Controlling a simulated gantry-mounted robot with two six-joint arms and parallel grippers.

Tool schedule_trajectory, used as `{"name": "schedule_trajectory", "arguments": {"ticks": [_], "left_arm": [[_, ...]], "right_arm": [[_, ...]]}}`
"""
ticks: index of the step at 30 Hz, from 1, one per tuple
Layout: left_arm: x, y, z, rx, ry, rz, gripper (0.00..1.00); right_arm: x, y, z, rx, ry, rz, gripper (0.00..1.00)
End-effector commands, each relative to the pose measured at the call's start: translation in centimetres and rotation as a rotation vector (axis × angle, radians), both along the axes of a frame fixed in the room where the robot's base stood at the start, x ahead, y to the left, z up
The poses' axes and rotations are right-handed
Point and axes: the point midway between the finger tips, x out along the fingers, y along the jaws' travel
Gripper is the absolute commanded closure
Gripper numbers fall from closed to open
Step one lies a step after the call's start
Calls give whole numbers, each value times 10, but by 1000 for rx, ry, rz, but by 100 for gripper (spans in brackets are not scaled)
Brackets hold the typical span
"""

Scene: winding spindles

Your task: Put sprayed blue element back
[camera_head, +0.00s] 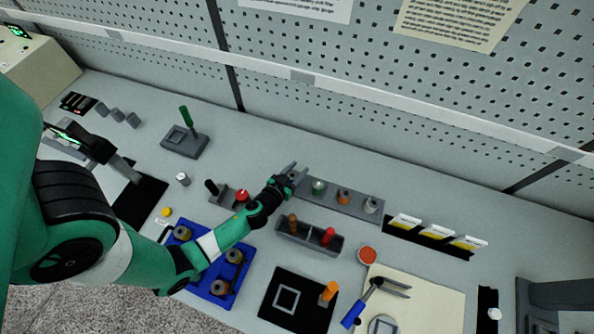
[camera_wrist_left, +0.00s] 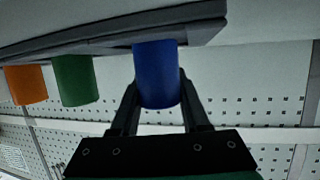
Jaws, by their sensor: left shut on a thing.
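My left gripper (camera_head: 291,172) reaches in from the left to the left end of a grey rack (camera_head: 330,192). In the left wrist view its fingers (camera_wrist_left: 160,100) are shut on the blue element (camera_wrist_left: 158,78), one on each side. The blue element meets the rack's edge (camera_wrist_left: 110,35) in that view; I cannot tell whether it is fully seated. It lines up with the green element (camera_wrist_left: 75,80) and the orange element (camera_wrist_left: 26,84). In the head view the gripper hides the blue element. My right gripper is not in view.
A grey bin (camera_head: 309,249) with red and orange-brown handled items stands just in front of the rack. A blue tray (camera_head: 195,283) with several spindles lies under my left arm. White-and-yellow cards (camera_head: 437,233) stand right of the rack. The perforated wall rises behind.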

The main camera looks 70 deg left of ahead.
Motion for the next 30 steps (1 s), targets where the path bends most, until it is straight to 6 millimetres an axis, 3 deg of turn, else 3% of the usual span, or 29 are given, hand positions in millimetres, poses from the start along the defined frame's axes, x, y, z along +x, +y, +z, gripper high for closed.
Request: {"name": "schedule_trajectory", "arguments": {"ticks": [3,4,8,20,30], "left_arm": [[0,0,-3,0,0,0,100],[0,0,-1,0,0,0,49],[0,0,-1,0,0,0,26],[-4,-4,2,0,0,-1,25],[-60,-50,25,0,1,-7,25]], "right_arm": [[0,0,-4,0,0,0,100],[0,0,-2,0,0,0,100],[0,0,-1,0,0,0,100],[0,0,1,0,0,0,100],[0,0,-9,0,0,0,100]]}}
